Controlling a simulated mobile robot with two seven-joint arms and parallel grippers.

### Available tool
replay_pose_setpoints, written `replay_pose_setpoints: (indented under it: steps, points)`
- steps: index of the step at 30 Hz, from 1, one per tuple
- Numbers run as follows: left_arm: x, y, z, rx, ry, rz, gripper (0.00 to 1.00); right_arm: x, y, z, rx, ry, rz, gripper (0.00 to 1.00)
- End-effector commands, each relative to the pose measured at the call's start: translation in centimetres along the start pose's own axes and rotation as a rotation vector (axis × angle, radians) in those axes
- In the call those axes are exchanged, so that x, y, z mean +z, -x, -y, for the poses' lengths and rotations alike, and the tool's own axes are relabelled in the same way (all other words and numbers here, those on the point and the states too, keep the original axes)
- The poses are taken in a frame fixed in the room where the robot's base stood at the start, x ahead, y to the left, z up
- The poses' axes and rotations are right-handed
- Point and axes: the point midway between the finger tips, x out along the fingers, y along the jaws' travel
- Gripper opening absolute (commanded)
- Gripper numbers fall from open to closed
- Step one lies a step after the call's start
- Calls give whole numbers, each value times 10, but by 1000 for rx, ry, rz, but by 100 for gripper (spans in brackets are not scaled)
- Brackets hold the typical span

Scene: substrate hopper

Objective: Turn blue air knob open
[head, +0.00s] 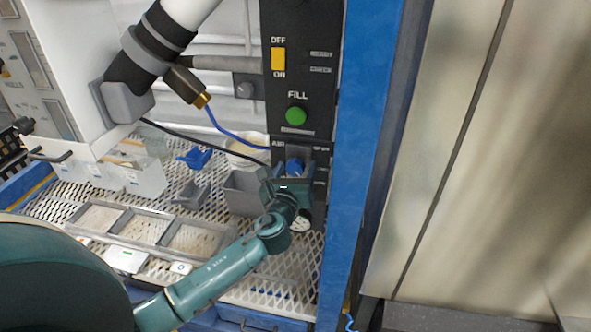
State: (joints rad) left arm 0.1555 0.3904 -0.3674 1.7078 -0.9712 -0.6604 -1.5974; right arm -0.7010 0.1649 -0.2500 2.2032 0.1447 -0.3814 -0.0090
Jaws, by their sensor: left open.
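The blue air knob (295,167) sits on the black panel, below the green FILL button (297,116) and between the AIR and OPEN labels. My left gripper (289,174) is open at the knob, and its fingers partly cover it. I cannot tell whether the fingers touch the knob, or which way the knob points. My right gripper is not in view.
The yellow OFF/ON switch (278,59) is higher on the panel. A blue post (358,130) stands right of it. Left are a mesh shelf (270,262) with a grey tray (118,222) and bins, and a blue hose (232,135).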

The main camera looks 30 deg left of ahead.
Motion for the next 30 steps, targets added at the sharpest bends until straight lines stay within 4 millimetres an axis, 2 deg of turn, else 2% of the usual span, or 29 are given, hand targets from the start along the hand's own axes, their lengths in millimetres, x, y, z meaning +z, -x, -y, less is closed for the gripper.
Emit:
replay_pose_setpoints:
  steps: [10,26,30]
  points:
    - [0,-4,0,-1,1,0,62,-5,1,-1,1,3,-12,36]
    - [0,-4,0,0,1,0,19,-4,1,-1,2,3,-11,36]
    - [0,-3,0,0,5,0,18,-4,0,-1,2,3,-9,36]
